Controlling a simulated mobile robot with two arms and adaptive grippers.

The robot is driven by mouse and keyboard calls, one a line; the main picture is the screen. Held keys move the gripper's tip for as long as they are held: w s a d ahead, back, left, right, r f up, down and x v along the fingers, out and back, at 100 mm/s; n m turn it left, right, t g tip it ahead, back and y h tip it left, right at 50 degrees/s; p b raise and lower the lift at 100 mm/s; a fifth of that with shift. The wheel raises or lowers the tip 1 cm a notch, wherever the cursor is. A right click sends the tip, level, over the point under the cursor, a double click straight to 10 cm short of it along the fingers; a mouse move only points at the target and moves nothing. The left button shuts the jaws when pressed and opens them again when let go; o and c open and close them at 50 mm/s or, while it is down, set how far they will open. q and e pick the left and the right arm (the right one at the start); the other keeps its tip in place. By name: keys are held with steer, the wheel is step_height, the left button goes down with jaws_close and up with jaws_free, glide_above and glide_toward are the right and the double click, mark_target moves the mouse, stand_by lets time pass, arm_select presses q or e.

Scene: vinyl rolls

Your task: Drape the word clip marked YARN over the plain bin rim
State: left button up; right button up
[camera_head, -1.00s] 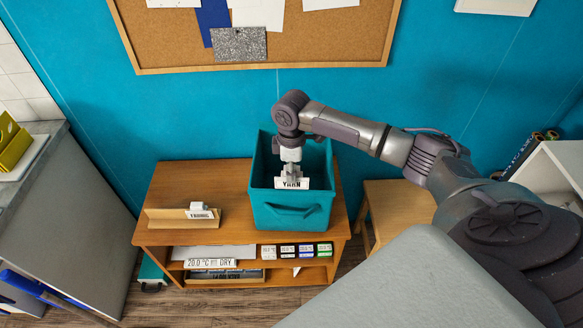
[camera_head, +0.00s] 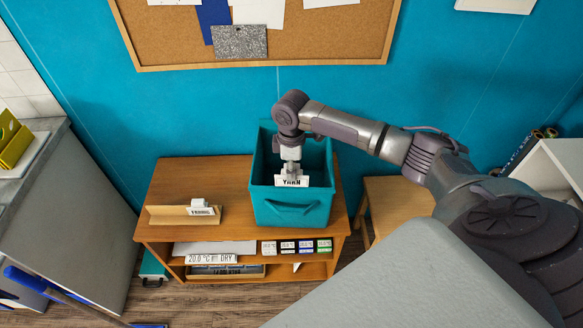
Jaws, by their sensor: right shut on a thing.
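The teal fabric bin (camera_head: 263,208) stands on the wooden shelf unit, its open top facing up and a handle on its front. My right gripper (camera_head: 291,174) points down over the bin's front rim and is shut on the white YARN clip (camera_head: 292,181). The clip is at the front rim, its word facing me and its upper part partly covered by the fingers. I cannot tell whether the clip rests on the rim. My left gripper is not in view.
A wooden holder (camera_head: 168,215) with a white FABRIC clip (camera_head: 203,211) stands left of the bin on the shelf unit (camera_head: 220,172). Small labelled boxes (camera_head: 288,247) sit on the shelf below. A wooden stool (camera_head: 398,200) stands right. The unit's top left of the bin is mostly clear.

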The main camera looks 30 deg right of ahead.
mark_target(291, 187)
steer(key=shift+f, duration=0.2)
steer(key=shift+f, duration=0.15)
stand_by(0.3)
steer(key=shift+f+b, duration=0.4)
steer(key=shift+f, duration=0.7)
steer(key=shift+f, duration=0.55)
steer(key=shift+f+b, duration=0.45)
steer(key=shift+f, duration=0.5)
